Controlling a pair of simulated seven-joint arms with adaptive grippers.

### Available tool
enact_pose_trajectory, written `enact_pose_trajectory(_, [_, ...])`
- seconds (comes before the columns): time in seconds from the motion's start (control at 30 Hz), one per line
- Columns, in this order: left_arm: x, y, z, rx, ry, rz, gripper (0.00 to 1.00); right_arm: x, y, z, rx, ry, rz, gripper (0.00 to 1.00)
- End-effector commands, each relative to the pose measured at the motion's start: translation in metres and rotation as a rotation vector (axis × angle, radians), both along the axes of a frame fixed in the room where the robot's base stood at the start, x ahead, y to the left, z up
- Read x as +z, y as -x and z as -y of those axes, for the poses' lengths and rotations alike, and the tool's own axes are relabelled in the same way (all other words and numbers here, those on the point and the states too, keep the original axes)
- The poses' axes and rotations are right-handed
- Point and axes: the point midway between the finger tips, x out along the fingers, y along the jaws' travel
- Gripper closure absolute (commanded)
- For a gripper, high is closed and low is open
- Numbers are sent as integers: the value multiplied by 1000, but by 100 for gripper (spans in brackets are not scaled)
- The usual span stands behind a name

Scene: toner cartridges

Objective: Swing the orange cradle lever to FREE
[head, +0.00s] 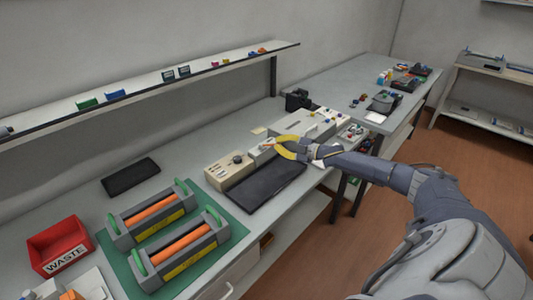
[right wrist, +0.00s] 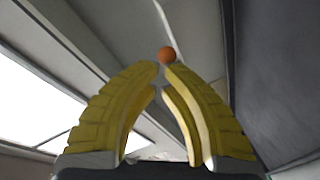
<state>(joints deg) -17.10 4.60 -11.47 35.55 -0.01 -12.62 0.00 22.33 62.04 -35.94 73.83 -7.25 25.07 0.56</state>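The small orange lever (head: 268,146) shows at a pale unit (head: 257,157) on the bench in the head view. Its round orange knob (right wrist: 167,55) shows in the right wrist view, right at the fingertips. My right gripper (head: 276,147) reaches in from the right with curved yellow fingers. In the wrist view its fingertips (right wrist: 162,68) come almost together just below the knob. I cannot tell whether they touch the lever. Any FREE marking is too small to read. My left gripper is out of view.
Two grey units with orange rollers (head: 155,215) and green handles stand on a green mat (head: 120,262). A red WASTE bin (head: 60,245) is at the left. A dark flat pad (head: 262,188) lies in front of the lever unit. A long shelf (head: 150,88) runs above the bench.

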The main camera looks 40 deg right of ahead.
Motion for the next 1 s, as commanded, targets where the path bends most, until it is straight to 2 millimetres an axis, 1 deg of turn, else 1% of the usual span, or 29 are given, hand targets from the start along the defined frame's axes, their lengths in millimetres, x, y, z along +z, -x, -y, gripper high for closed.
enact_pose_trajectory(0.1, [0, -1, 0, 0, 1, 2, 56, 1, -6, 6, -1, 0, 2, 100])
enact_pose_trajectory(0.4, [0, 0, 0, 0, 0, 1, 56, 0, -17, 14, -1, 0, 1, 100])
enact_pose_trajectory(0.67, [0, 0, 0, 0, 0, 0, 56, 0, -18, 14, 1, 0, 0, 100])
enact_pose_trajectory(0.83, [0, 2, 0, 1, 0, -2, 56, 3, -15, 10, 5, 0, 0, 100])
enact_pose_trajectory(1.0, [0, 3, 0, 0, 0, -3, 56, 13, -9, -3, 20, 0, 0, 100])
